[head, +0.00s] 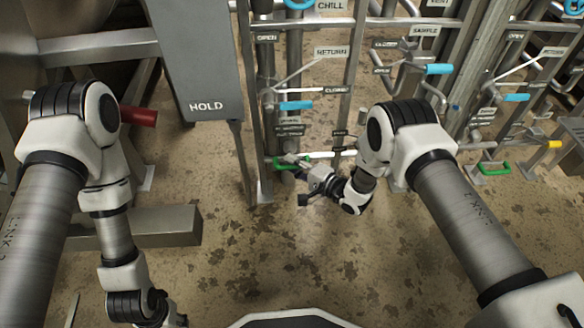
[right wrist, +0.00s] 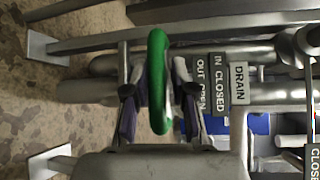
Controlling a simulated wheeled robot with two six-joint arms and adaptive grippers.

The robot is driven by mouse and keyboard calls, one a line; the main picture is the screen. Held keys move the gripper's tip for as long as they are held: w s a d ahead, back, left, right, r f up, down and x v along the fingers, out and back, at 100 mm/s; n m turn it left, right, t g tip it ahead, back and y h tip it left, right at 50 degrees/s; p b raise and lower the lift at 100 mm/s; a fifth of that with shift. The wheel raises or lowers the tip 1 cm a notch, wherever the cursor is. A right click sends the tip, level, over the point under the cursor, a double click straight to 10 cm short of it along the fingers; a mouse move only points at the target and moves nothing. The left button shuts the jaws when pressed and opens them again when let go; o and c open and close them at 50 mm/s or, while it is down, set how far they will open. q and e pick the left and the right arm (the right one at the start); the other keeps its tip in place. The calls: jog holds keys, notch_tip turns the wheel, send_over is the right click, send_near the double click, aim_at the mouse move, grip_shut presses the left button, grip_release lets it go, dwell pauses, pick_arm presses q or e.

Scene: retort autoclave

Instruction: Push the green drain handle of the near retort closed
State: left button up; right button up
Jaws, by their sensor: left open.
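The green drain handle (right wrist: 158,80) is a rounded loop in the right wrist view, beside a DRAIN plate (right wrist: 238,84) and a plate reading IN CLOSED, OUT OPEN. My right gripper (right wrist: 159,112) has one finger on each side of it, with narrow gaps showing, so the handle lies between the fingers. In the head view the green handle (head: 305,164) is low on the near pipework, partly covered by my right gripper (head: 290,162).
Pipes with blue handles, such as one (head: 296,105), rise above the drain. A grey HOLD panel (head: 200,60) and a red bar (head: 138,116) stand left. Another green handle (head: 493,168) is farther right. The stained floor (head: 265,260) in front is clear.

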jog(key=shift+s+f, duration=0.1)
jog(key=shift+s+d, duration=0.2)
jog(key=shift+d, duration=0.1)
jog(key=v, duration=1.1)
